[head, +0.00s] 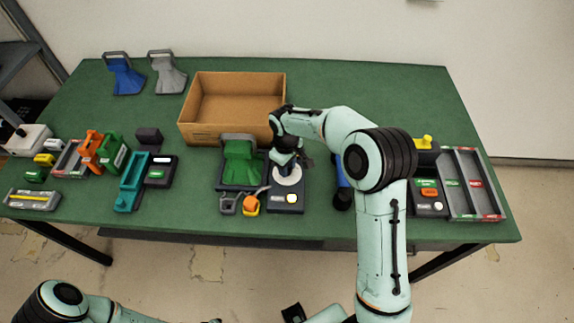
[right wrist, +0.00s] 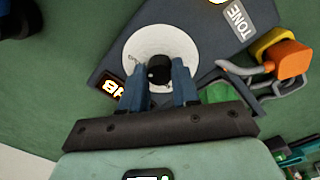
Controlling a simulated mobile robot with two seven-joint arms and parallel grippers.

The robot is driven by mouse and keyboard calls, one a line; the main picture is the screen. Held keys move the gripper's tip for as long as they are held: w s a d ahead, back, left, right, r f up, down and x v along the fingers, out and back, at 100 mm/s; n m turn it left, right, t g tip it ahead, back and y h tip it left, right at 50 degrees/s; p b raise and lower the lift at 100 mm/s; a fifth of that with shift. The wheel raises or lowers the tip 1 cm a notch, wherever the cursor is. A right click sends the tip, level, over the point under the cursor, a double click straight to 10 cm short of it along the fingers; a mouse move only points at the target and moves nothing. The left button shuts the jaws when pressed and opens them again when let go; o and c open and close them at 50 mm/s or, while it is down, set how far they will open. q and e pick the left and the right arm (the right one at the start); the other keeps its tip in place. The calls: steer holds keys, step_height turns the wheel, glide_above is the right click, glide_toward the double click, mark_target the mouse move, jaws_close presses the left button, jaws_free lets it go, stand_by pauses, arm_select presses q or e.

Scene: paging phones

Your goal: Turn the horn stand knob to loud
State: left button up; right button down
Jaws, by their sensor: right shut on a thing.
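In the right wrist view the white dial (right wrist: 163,45) carries a small black knob (right wrist: 158,70). My right gripper (head: 288,162) is over the dial, pointing down. Its two blue fingers (right wrist: 159,88) are closed on the black knob, one on each side. The knob's pointer and loudness marks cannot be made out.
A green horn-like piece (head: 240,162) stands close left of the stand, with an orange piece (head: 250,203) in front. An open cardboard box (head: 232,77) is behind. A blue handset (head: 343,188) lies to the right, partly behind my arm. The table's back right is clear.

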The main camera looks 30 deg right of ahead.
steer(key=c, duration=0.8)
jaws_free()
arm_select(q)
steer(key=shift+w+r+p, duration=0.5)
steer(key=shift+r+p, duration=0.1)
steer(key=shift+r, duration=0.15)
arm_select(e)
steer(key=r, duration=1.3)
steer(key=shift+s+a+r, duration=0.1)
steer(key=shift+a+r, duration=0.1)
